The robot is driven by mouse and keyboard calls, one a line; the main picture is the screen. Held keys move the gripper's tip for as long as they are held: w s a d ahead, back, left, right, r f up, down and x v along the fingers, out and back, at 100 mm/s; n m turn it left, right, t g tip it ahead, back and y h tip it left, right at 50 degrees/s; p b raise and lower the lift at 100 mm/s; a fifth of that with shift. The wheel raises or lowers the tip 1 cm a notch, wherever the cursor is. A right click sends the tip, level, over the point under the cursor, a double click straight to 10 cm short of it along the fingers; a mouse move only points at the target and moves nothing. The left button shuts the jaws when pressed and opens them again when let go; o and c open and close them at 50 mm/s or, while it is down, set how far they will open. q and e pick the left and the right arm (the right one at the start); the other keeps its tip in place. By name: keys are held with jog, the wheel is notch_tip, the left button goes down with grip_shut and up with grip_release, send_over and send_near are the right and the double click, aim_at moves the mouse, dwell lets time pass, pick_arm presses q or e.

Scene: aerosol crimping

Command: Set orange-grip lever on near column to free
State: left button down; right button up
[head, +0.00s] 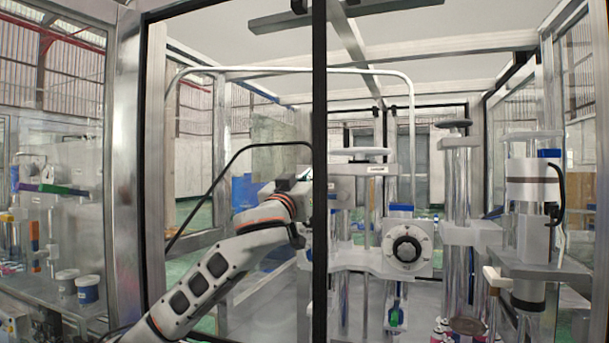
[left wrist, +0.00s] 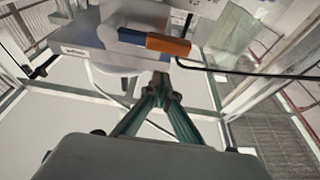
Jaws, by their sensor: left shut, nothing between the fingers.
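In the left wrist view the orange-grip lever (left wrist: 168,44) lies roughly level across the picture, its grip pointing right from a grey pivot. It is mounted at a pale labelled block (left wrist: 95,38). My left gripper (left wrist: 160,84) is shut and empty, its fingertips just below the orange grip in the picture; I cannot tell whether they touch it. In the head view my left wrist reaches in beside the labelled block (head: 350,185) on the near column, and the black frame post hides the fingers. I cannot make out the lever there. My right gripper is not in view.
A black upright frame post (head: 319,120) crosses before my left arm. A thin black bent rod (head: 240,155) passes close to the lever. A white plate with a black knob (head: 406,248), clear columns and a grey cylinder unit (head: 530,190) stand to the right.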

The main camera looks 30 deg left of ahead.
aim_at(326, 196)
pick_arm(q)
notch_tip(326, 196, down, 3)
jog(key=shift+f, duration=0.15)
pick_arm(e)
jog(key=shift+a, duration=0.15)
pick_arm(q)
jog(key=shift+d+f, duration=0.1)
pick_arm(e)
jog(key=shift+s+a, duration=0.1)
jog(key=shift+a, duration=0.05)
